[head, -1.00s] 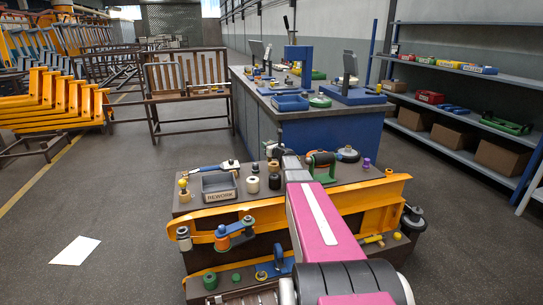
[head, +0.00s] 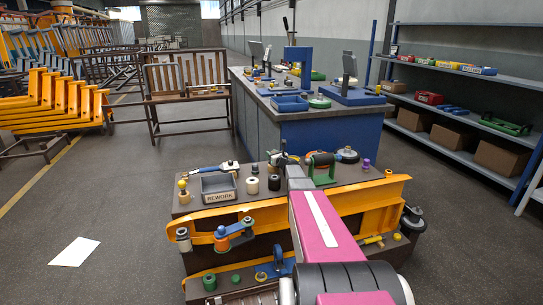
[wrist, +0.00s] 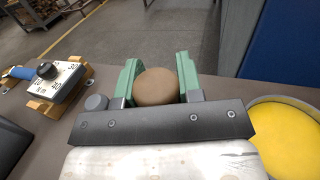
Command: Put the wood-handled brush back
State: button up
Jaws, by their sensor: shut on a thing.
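In the wrist view, my gripper (wrist: 157,85) is shut on a rounded brown, wood-coloured piece (wrist: 156,87), which looks like the end of the brush handle. It sits between the two green fingers. The bristles are hidden, and I cannot tell whether the brush touches the bench. In the head view, my gripper (head: 284,160) is small and partly hidden by my arm, over the far middle part of the brown bench (head: 345,192).
A blue-handled torque wrench (head: 214,168) lies at the bench's back left, behind the grey REWORK bin (head: 219,187). White (head: 252,185) and black (head: 274,182) cylinders stand near my gripper. A green stand with a dark roller (head: 321,165) is just right. A yellow disc (wrist: 288,138) is close right.

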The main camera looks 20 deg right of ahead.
jog(key=o, duration=0.9)
jog(key=shift+f, duration=0.1)
jog(key=shift+s+r, duration=0.2)
jog(key=v, duration=1.1)
jog(key=shift+s+d, duration=0.1)
jog(key=shift+s, duration=0.15)
jog(key=shift+s, duration=0.1)
